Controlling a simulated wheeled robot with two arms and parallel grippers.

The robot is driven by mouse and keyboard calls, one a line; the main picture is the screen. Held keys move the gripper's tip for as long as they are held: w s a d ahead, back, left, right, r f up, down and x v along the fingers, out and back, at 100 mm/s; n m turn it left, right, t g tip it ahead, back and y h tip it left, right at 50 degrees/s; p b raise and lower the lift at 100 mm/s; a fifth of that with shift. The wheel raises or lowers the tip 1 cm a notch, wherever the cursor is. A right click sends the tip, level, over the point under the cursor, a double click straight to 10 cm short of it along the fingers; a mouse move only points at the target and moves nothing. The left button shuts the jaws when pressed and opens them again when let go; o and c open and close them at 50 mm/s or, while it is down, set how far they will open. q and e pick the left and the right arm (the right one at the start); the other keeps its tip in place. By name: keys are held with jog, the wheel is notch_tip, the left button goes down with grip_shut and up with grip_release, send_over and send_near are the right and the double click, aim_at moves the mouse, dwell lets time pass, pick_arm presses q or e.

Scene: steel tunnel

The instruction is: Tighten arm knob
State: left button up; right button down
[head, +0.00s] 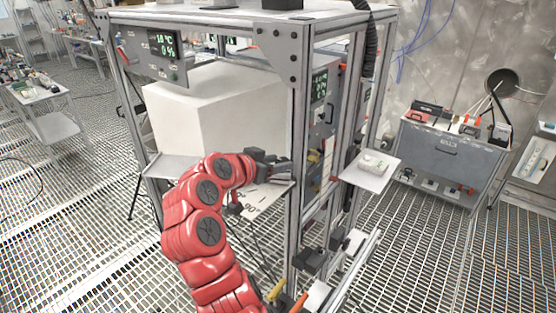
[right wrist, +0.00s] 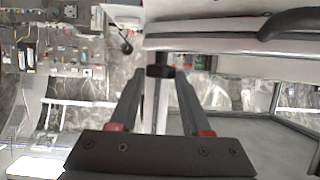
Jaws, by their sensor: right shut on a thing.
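In the head view my red right arm reaches up from the bottom to the near side of a metal-framed rig. Its dark right gripper (head: 280,166) is beside the rig's front corner post, in front of a white box-shaped block. In the right wrist view the two fingers of the right gripper (right wrist: 160,80) point up the picture and close around a small black knob (right wrist: 160,71). The knob sits on a short stem under a pale horizontal bar. In the head view I cannot make out the knob behind the gripper. My left gripper is not in view.
The rig's corner post (head: 298,120) stands right of the gripper. The white block (head: 215,110) fills the rig's bay. A small side shelf (head: 368,170) juts out on the right. A grey cabinet (head: 445,155) with tools stands behind. The grated floor is open at left.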

dwell(0.5)
jog(key=c, duration=0.7)
grip_release()
jog(key=shift+o, duration=0.3)
jog(key=shift+w, duration=0.1)
jog(key=shift+s+a+r, duration=0.1)
jog(key=shift+s+a, duration=0.1)
jog(key=shift+s, duration=0.05)
jog(key=b+v, duration=0.5)
jog(key=v, duration=1.1)
jog(key=shift+s+a, duration=0.2)
jog(key=shift+a, duration=0.05)
